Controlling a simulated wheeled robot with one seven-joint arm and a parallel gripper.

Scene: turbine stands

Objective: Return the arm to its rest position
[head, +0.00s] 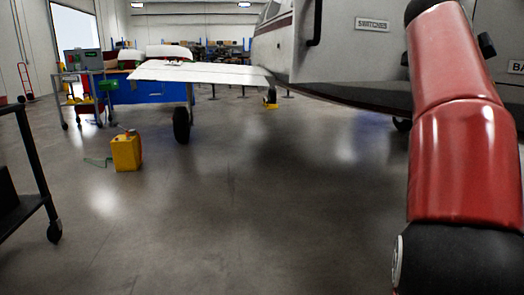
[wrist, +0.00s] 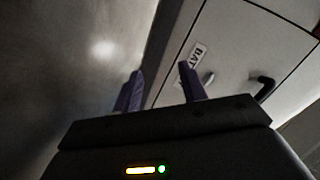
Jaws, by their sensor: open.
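My arm, red and black, rises along the right side of the head view, and my gripper is outside that view. In the wrist view my gripper (wrist: 160,88) shows two purple fingers standing apart with nothing between them. The fingers appear apart from the panel, though the distance is hard to judge.
The aircraft (head: 345,55) fills the upper right, with a "SWITCHES" label (head: 372,25). Its white wing (head: 200,73) and wheel (head: 181,125) stand ahead. A yellow container (head: 126,152) sits on the floor. A dark cart (head: 30,150) is at left. The middle floor is clear.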

